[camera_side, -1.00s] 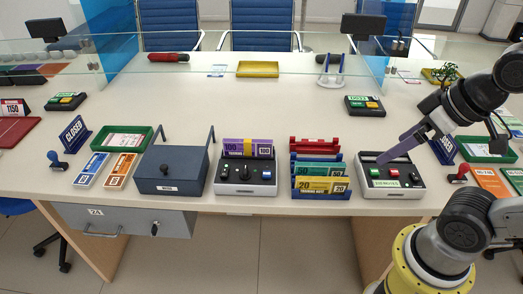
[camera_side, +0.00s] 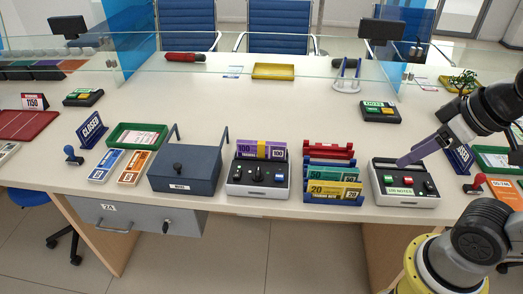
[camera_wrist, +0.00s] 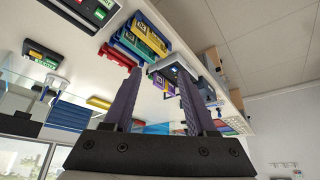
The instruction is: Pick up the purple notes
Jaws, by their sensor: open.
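The purple notes (camera_side: 249,149), marked 100 with a yellow band, stand upright at the back of a grey box (camera_side: 240,189) with a knob and buttons, near the counter's front edge. My gripper (camera_side: 402,163) is open and empty above a similar grey box (camera_side: 405,200) on the right, well apart from the purple notes. Only one purple finger shows clearly there. In the wrist view my gripper (camera_wrist: 160,74) has both fingers spread. A small purple patch between them appears to be the purple notes (camera_wrist: 159,83), partly hidden.
A rack (camera_side: 333,170) of red, green, blue and yellow pieces stands between the two grey boxes. A dark blue box (camera_side: 186,170) with upright posts is left of the purple notes. A glass screen crosses the counter behind. The counter's middle (camera_side: 230,105) is clear.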

